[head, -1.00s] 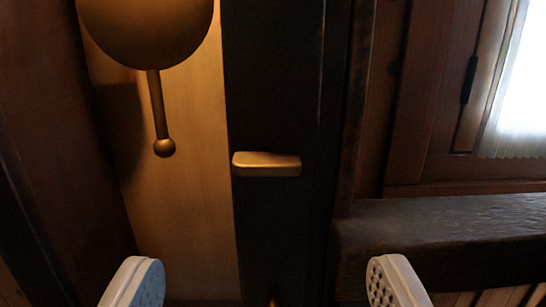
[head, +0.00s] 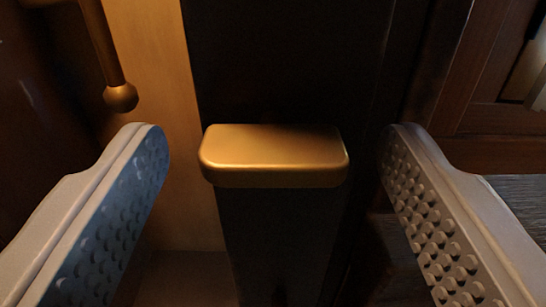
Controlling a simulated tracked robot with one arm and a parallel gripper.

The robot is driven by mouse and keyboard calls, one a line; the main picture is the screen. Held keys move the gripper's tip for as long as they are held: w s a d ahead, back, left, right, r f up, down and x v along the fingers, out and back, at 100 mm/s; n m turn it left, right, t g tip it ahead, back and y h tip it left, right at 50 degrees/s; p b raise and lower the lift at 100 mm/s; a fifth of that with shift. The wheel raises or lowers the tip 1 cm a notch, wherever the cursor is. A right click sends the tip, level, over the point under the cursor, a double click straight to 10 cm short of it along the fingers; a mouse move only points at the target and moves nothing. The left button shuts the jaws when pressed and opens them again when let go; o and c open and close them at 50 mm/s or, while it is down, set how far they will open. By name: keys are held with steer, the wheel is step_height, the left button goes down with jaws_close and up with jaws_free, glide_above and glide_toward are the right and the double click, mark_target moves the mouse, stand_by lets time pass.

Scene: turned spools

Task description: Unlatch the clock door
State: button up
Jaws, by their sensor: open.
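The latch (head: 274,156) is a gold-coloured bar with rounded ends, lying level across the dark door frame (head: 290,60) of the clock. It sits at the middle of the head view. My gripper (head: 272,150) is open, one pale dimpled finger on each side of the latch. A gap shows between each finger and the latch ends, wider on the left than looks on the right or about alike; neither finger appears to touch it. The brass pendulum rod with its ball end (head: 120,97) hangs at the upper left. The pendulum bob is out of view.
The lit pale wooden back of the clock case (head: 165,90) shows left of the dark frame. Wooden panelling (head: 490,115) stands at the right, with a grey-brown ledge (head: 515,192) below it, partly behind the right finger.

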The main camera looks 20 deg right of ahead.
steer(key=c, duration=1)
steer(key=shift+m, duration=0.3)
steer(key=m+b, duration=0.2)
steer(key=m, duration=0.1)
steer(key=shift+f, duration=0.2)
steer(key=m+b, duration=0.3)
steer(key=m, duration=0.2)
steer(key=shift+d+m, duration=0.1)
steer(key=shift+m, duration=0.3)
steer(key=m+b, duration=0.2)
steer(key=m, duration=0.2)
steer(key=shift+d+f+m, duration=0.1)
steer(key=shift+m, duration=0.2)
steer(key=shift+s+f+m+b, duration=0.1)
steer(key=shift+m+b, duration=1)
steer(key=shift+m, duration=0.8)
